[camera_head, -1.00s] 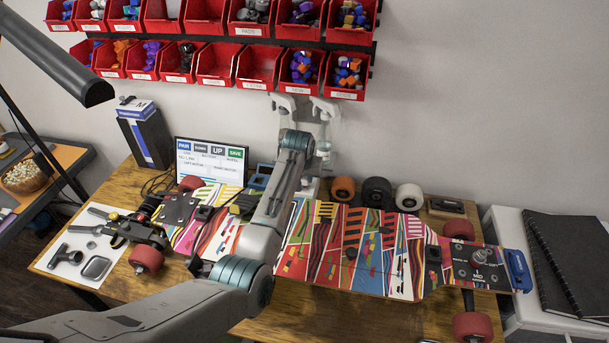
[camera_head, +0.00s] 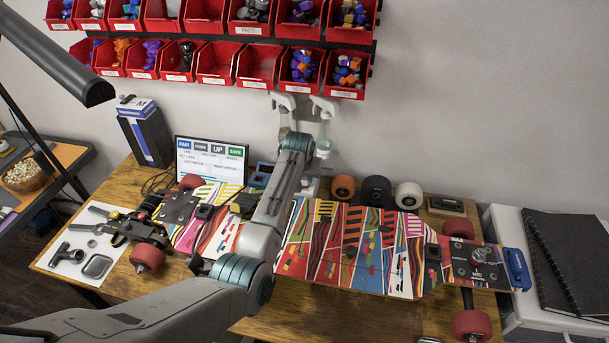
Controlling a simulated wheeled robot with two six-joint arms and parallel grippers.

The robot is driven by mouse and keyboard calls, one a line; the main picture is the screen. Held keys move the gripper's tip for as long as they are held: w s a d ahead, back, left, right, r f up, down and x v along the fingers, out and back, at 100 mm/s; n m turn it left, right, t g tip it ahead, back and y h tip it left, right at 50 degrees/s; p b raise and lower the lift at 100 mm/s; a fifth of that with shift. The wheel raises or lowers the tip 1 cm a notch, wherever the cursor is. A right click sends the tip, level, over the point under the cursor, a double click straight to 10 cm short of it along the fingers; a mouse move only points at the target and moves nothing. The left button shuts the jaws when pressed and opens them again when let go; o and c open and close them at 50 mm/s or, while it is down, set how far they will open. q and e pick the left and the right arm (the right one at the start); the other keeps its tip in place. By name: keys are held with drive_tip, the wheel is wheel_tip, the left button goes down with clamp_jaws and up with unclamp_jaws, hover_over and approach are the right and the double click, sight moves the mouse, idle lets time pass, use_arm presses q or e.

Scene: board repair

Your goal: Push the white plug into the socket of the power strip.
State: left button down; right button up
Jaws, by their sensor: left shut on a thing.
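My left arm reaches across the skateboard to the wall behind the table. My left gripper (camera_head: 305,103) is below the red bins, with its pale finger parts against the wall. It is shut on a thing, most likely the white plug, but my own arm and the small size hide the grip. A small white piece (camera_head: 323,147) shows just right of the wrist. A whitish block (camera_head: 311,187) stands low behind the board, partly hidden by my arm; I cannot tell if it is the power strip. No socket can be made out. My right gripper is out of view.
The colourful skateboard (camera_head: 350,245) with red wheels fills the table (camera_head: 125,190). Loose wheels (camera_head: 376,191) stand behind it, right of my arm. A small screen (camera_head: 211,161) is at left. Red bins (camera_head: 256,65) hang close above the gripper. Black notebooks (camera_head: 570,262) lie at right.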

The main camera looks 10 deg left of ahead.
use_arm(q)
drive_tip(key=shift+f, duration=0.15)
idle(0.7)
drive_tip(key=shift+f, duration=0.55)
idle(0.8)
drive_tip(key=c, duration=0.9)
unclamp_jaws()
drive_tip(key=shift+r, duration=0.2)
drive_tip(key=shift+r+p, duration=1.25)
drive_tip(key=shift+p, duration=0.5)
drive_tip(key=shift+r, duration=0.1)
